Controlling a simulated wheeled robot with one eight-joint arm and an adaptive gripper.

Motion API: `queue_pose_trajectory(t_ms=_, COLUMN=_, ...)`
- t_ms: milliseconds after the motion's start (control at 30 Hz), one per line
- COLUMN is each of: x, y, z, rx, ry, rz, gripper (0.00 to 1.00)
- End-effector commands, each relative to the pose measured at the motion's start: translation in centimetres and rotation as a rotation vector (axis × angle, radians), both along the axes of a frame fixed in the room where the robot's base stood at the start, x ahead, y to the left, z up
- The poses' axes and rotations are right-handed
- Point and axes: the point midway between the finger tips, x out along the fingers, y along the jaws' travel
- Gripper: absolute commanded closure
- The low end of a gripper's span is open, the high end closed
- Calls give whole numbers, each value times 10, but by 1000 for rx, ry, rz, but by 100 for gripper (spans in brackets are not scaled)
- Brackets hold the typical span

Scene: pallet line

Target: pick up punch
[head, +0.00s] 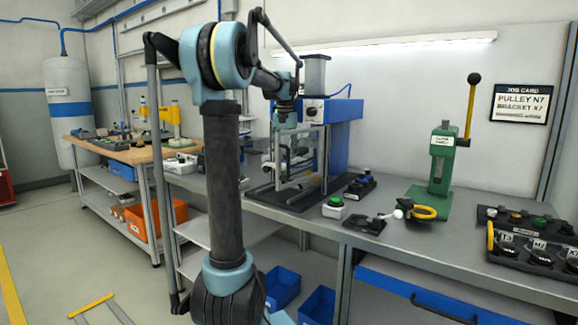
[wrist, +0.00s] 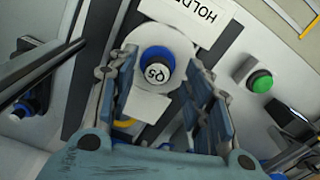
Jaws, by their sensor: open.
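In the wrist view, a round piece with a blue ring and a pale cap marked with what looks like "Q5" (wrist: 158,69) sits in a white round seat beside a label starting "HOLD". It may be the punch; I cannot be sure. My gripper (wrist: 161,62) is open, with one finger on each side of this piece and nothing clearly held. Whether the fingers touch it cannot be told.
A green lever press (head: 440,165) stands to the right. Dark trays of parts (head: 520,262) lie at the bench's right end. The press frame is close to my gripper.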

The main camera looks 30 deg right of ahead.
Motion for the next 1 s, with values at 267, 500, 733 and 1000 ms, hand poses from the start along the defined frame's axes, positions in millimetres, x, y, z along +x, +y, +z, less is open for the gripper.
queue_pose_trajectory(t_ms=267, x=0, y=0, z=0, rx=0, ry=0, rz=0, gripper=93)
queue_pose_trajectory(t_ms=500, x=0, y=0, z=0, rx=0, ry=0, rz=0, gripper=100)
queue_pose_trajectory(t_ms=733, x=0, y=-1, z=7, rx=0, ry=0, rz=-1, gripper=100)
queue_pose_trajectory(t_ms=1000, x=0, y=-1, z=51, rx=1, ry=-1, rz=-1, gripper=100)
